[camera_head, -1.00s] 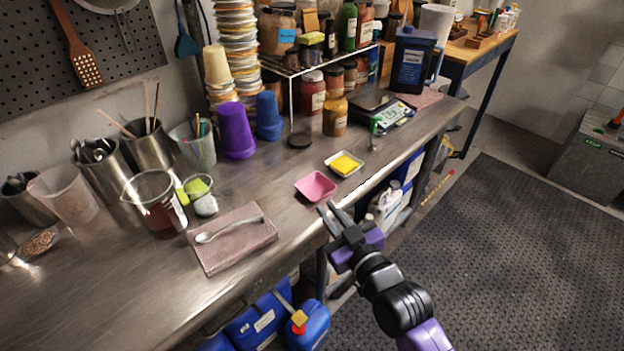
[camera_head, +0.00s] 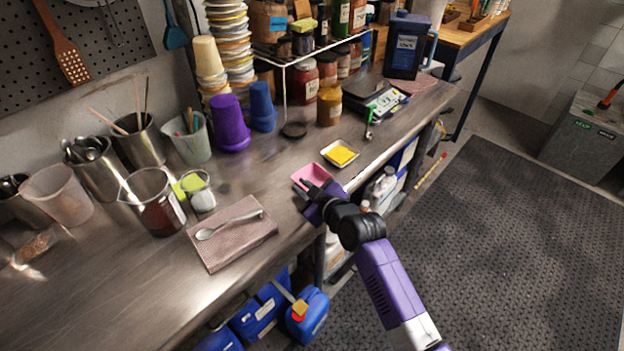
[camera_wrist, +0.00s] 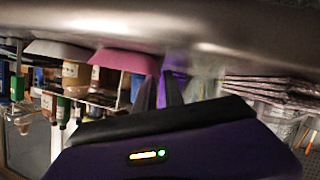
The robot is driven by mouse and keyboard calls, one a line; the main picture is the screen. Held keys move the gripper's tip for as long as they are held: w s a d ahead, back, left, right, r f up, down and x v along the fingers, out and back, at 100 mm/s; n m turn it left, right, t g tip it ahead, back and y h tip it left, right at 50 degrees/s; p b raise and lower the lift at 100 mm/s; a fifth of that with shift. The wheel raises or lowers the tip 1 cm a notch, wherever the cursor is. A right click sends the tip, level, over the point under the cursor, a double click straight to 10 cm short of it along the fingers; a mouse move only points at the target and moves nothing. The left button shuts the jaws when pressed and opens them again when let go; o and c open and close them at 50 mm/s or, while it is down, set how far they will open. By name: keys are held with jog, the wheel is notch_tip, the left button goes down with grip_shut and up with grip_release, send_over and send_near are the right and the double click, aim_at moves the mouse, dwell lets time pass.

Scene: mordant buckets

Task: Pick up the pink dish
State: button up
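The pink dish (camera_head: 314,172) sits on the metal bench near its front edge, and its near side is partly hidden by my gripper. My gripper (camera_head: 306,189) is low at the dish's near left side, with its two dark fingertips a little apart. In the wrist view, the picture is turned over, and the pink dish (camera_wrist: 125,60) shows just beyond the fingers (camera_wrist: 160,88). The fingers overlap the dish's edge in that view. I cannot tell whether they touch it.
A white dish with yellow contents (camera_head: 340,154) stands close behind the pink dish. A folded cloth (camera_head: 232,248) with a spoon (camera_head: 222,232) lies to the left. A purple cup stack (camera_head: 231,125) and a dark round lid (camera_head: 294,130) are farther back.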

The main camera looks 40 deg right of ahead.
aim_at(296, 182)
jog(key=shift+x, duration=1.6)
jog(key=shift+r, duration=0.1)
grip_shut()
jog(key=shift+r, duration=0.1)
